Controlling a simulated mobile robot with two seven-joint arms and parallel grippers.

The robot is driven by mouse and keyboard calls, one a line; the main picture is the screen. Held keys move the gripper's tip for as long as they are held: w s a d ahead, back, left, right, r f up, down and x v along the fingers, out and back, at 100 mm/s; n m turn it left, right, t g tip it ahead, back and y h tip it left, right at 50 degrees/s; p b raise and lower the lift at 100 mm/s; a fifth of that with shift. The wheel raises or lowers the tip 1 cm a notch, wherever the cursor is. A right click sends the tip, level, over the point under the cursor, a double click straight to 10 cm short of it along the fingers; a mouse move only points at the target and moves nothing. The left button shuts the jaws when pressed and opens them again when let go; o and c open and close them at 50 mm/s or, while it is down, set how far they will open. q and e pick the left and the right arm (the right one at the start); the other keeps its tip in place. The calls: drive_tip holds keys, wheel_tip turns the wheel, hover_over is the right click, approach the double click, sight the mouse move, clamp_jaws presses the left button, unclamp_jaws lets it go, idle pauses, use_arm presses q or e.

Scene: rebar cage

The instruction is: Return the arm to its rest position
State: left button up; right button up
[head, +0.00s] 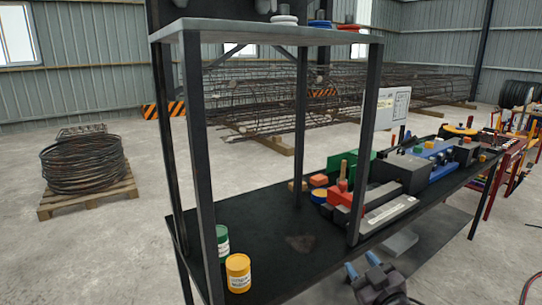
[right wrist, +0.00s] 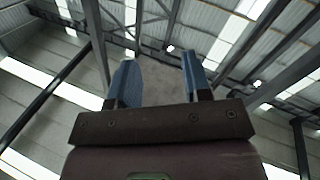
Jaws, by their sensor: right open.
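My right gripper (head: 362,266) shows at the bottom of the head view, in front of the workbench (head: 262,220) and below its top. Its two blue fingers are apart with nothing between them. In the right wrist view the gripper (right wrist: 156,78) points up at the roof, and the gap between its fingers is empty. The rest of the right arm is mostly out of the head view. My left gripper is in neither view.
The bench has dark upright posts and an upper shelf (head: 265,31). A yellow can (head: 238,273) and a green can (head: 222,243) stand at its front left. Tools and boxes crowd its right part. A wire coil (head: 84,165) lies on a pallet at left. Open floor lies between.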

drive_tip(key=s+d+f+m+g+h, duration=0.2)
drive_tip(key=s+d+f+m+g, duration=0.1)
drive_tip(key=s+f, duration=0.9)
drive_tip(key=s+d+f+m+g+h, duration=0.2)
drive_tip(key=s+d+f+m, duration=0.1)
drive_tip(key=s+f, duration=0.9)
drive_tip(key=shift+s+d+g+h, duration=0.35)
drive_tip(key=shift+s+d, duration=0.3)
drive_tip(key=shift+s, duration=0.3)
drive_tip(key=shift+w, duration=0.15)
